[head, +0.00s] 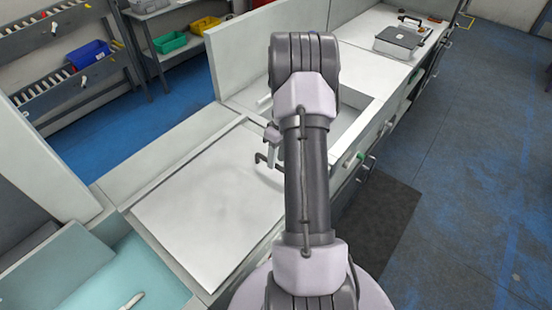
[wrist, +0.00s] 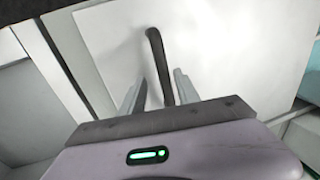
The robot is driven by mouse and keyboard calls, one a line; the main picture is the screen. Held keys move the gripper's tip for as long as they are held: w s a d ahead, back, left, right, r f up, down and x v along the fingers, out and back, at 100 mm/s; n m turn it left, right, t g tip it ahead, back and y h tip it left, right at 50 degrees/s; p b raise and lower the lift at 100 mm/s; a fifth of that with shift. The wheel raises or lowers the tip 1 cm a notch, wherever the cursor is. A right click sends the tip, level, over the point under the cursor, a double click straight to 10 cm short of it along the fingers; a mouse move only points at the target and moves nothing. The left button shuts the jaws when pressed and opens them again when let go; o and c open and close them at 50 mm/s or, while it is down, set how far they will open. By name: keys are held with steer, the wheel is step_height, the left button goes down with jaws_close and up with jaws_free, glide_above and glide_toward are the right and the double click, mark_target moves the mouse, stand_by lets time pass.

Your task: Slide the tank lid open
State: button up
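The tank lid (head: 205,210) is a flat white panel lying on the counter at left of centre in the head view. It fills much of the wrist view (wrist: 240,50). A dark bent handle (wrist: 154,48) stands at the lid's edge, and part of it shows in the head view (head: 262,158). My gripper (wrist: 161,77) is open, its two pale fingers on either side of the handle. The handle passes between them, with visible gaps; contact is not seen. In the head view my arm hides part of the gripper.
A grey recessed basin (head: 349,115) lies beyond the lid, partly behind my arm. A grey case (head: 398,40) rests on the far counter. A teal-lined tray (head: 130,280) is at the near left. Blue floor (head: 450,150) lies open at right.

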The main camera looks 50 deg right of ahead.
steer(key=shift+a, duration=0.1)
steer(key=d+r+p, duration=0.3)
steer(key=r+p, duration=0.1)
steer(key=r, duration=1.3)
steer(key=shift+d, duration=0.2)
